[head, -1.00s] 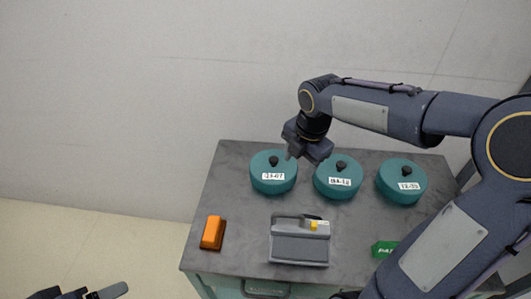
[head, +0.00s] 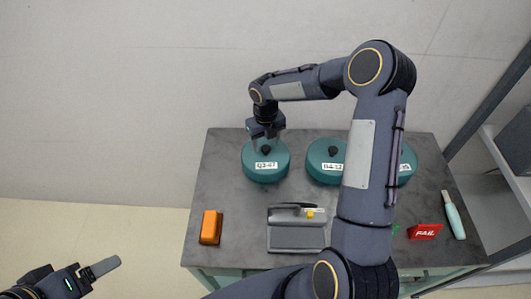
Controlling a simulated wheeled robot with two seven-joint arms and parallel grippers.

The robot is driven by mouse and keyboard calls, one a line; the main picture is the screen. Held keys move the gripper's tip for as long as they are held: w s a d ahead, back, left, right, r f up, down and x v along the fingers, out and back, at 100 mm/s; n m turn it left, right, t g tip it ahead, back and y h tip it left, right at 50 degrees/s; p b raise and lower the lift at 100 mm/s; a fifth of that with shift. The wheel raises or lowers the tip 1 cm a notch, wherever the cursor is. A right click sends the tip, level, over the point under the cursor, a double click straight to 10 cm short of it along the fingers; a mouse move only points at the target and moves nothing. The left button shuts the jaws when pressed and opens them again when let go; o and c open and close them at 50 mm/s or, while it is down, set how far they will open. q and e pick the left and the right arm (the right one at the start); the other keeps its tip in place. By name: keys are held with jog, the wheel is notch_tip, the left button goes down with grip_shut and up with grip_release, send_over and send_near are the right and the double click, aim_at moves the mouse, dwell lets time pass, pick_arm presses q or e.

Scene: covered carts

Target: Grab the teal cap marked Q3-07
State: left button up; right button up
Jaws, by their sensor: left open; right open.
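The teal cap marked Q3-07 (head: 265,169) sits at the left of a row of three teal caps on the grey cart top, its black knob upright. My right gripper (head: 266,146) is open, pointing down at the knob from above; its fingers appear on either side of the knob, but I cannot tell whether they touch it. The middle teal cap (head: 323,171) has a label partly hidden by my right arm. The right teal cap (head: 407,170) is mostly hidden by that arm. My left gripper (head: 104,272) is open and empty at the lower left, off the cart.
On the cart top (head: 222,165) are an orange block (head: 210,227), a grey device with a handle (head: 296,238), a red FAIL block (head: 426,231) and a pale teal bottle-like item (head: 454,215). A grey shelf (head: 505,160) stands at the right. A wall stands behind the cart.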

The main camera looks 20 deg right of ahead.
notch_tip(320, 180, down, 2)
grip_shut()
dwell(0.5)
jog(key=shift+r, duration=0.15)
